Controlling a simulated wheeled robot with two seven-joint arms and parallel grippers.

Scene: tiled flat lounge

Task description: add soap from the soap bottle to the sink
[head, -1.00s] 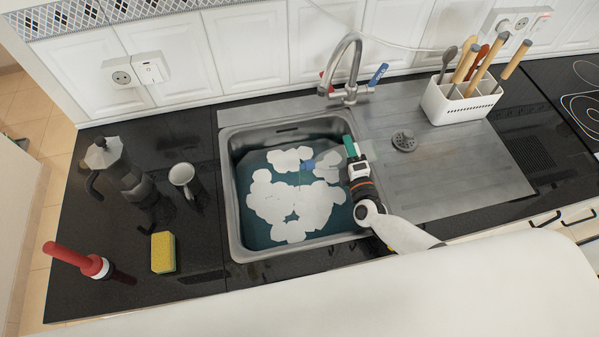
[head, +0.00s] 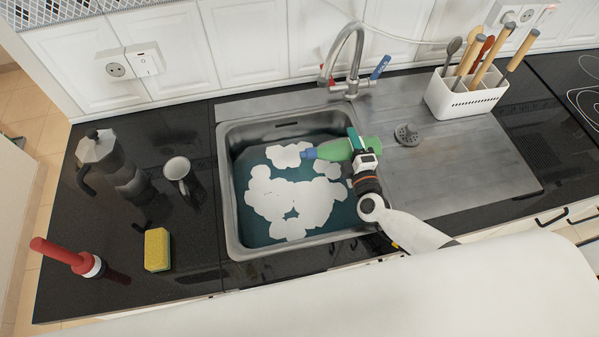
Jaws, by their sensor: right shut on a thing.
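The soap bottle (head: 336,149) is green with a blue cap (head: 309,154). It lies about level above the right part of the sink, its cap pointing left over the basin. My right gripper (head: 357,146) is shut on the bottle's body and hides part of it. The sink (head: 227,200) is a steel basin holding dark teal water with large white foam patches (head: 300,203) on it. I cannot tell whether soap is coming out of the cap. My left gripper is not in view.
The tap (head: 354,62) stands behind the sink. A white utensil holder (head: 464,102) is on the drainboard (head: 455,165), right of a drain strainer (head: 407,135).

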